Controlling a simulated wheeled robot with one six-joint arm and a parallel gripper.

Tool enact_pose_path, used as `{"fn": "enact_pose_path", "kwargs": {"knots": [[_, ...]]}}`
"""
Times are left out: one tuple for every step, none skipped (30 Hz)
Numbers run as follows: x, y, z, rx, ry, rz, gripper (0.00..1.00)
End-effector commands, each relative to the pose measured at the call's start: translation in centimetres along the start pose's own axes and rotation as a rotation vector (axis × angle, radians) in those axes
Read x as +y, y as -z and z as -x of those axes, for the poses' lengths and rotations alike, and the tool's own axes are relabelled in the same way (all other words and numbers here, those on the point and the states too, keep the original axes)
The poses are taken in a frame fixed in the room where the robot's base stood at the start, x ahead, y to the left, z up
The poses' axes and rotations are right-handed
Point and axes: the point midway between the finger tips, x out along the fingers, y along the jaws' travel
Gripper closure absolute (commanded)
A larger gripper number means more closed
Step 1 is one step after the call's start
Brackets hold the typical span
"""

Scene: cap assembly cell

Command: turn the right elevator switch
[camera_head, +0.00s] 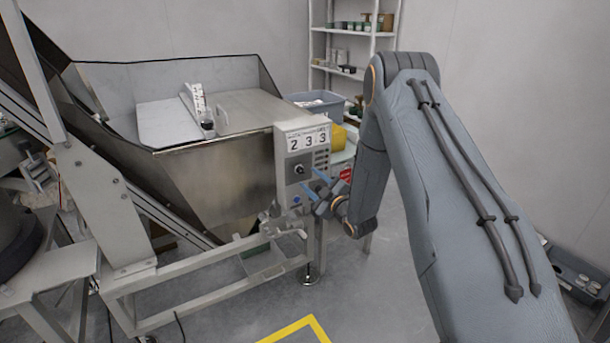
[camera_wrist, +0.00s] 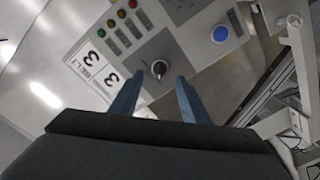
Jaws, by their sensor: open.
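The elevator switch is a dark rotary knob (camera_head: 299,169) on the front of a light grey control panel (camera_head: 283,142) marked 2 3 3. In the wrist view the knob (camera_wrist: 159,69) sits on a pale round base, just beyond the gap between the fingertips. My gripper (camera_head: 312,180) is open, with its two blue fingers pointing at the panel. In the wrist view the fingertips (camera_wrist: 160,79) lie on either side of the knob's lower part. I cannot tell whether they touch it. Nothing is held.
A blue button (camera_head: 297,200) is below the knob; it also shows in the wrist view (camera_wrist: 220,34). A large metal hopper (camera_head: 215,180) stands left of the panel. A shelf (camera_head: 340,72) and a grey bin (camera_head: 318,103) are behind. Floor in front is clear around yellow tape (camera_head: 290,329).

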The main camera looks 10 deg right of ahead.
Motion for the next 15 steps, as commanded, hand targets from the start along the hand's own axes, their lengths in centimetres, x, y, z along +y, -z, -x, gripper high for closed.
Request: {"fn": "enact_pose_path", "kwargs": {"knots": [[0.0,0.1,-0.9,0.002,0.001,0.002,0.58],[0.0,0.1,-1.3,0.002,0.001,0.002,0.58],[0.0,0.1,-1.9,0.002,0.000,0.001,0.58],[0.0,0.1,-2.3,0.000,0.001,0.001,0.58],[0.0,0.0,-2.7,-0.001,0.001,0.000,0.58],[0.0,0.1,-3.1,0.000,0.000,0.000,0.58],[0.0,0.1,-3.4,0.000,0.000,0.000,0.58],[0.0,0.1,-3.7,0.000,0.000,0.000,0.58],[0.0,0.0,-4.0,-0.001,0.001,0.000,0.58],[0.0,0.0,-4.2,-0.001,0.001,0.000,0.58],[0.0,0.0,-4.3,-0.001,0.001,-0.001,0.58],[0.0,0.0,-4.4,-0.001,0.001,-0.001,0.58],[0.0,0.0,-4.5,-0.001,0.001,-0.001,0.58],[0.0,0.0,-4.5,-0.002,0.001,-0.001,0.58],[0.0,0.0,-4.5,-0.002,0.001,-0.001,0.58]]}}
